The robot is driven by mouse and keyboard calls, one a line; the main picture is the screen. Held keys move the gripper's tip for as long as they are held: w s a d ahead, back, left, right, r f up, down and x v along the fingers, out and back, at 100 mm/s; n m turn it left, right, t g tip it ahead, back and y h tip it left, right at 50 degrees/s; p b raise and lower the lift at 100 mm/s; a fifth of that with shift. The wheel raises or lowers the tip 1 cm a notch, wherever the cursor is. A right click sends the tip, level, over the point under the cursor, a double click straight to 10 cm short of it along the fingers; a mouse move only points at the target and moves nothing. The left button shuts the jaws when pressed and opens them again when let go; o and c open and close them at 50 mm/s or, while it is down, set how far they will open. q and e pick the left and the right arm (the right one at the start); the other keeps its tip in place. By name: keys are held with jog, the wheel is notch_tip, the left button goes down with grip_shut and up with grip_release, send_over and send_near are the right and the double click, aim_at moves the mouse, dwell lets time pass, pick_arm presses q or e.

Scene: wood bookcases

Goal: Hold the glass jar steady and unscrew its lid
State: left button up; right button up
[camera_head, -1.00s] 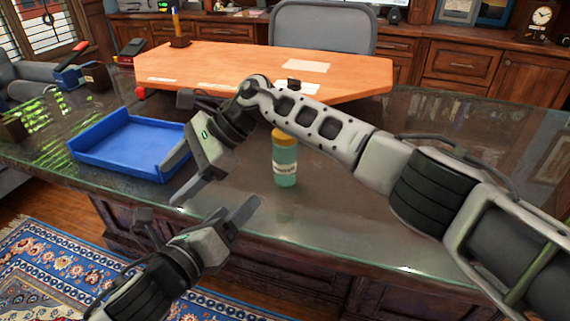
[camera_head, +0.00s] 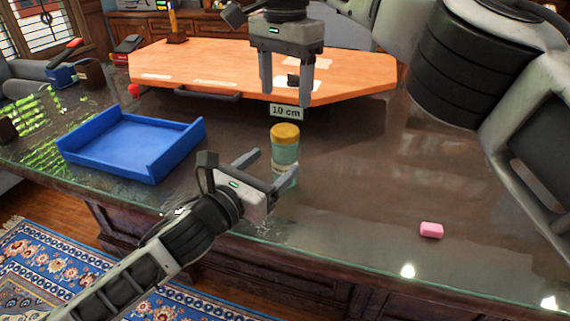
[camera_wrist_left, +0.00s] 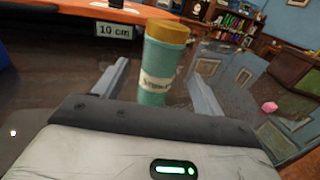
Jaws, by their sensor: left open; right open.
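The glass jar (camera_head: 285,152), teal with a pale label, stands upright on the dark glossy desk near its front edge. Its yellow-gold lid (camera_head: 285,131) is on top. My left gripper (camera_head: 271,166) is open, low beside the jar, with one finger in front of its lower part. In the left wrist view, the jar (camera_wrist_left: 155,72) stands between the two spread fingers, with gaps visible on both sides; contact cannot be seen. My right gripper (camera_head: 286,97) is open and empty, fingers pointing down, above and apart from the lid.
A blue tray (camera_head: 78,155) lies to the left of the jar. A small pink block (camera_head: 431,230) lies on the right. A "10 cm" sign (camera_head: 286,112) stands behind the jar, by the raised orange wood top (camera_head: 205,62). Desk right of the jar is mostly clear.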

aim_at(291, 148)
pick_arm(q)
jog(key=x, duration=0.7)
jog(key=shift+w+d, duration=0.1)
jog(key=shift+w, duration=0.05)
jog(key=shift+c, duration=0.2)
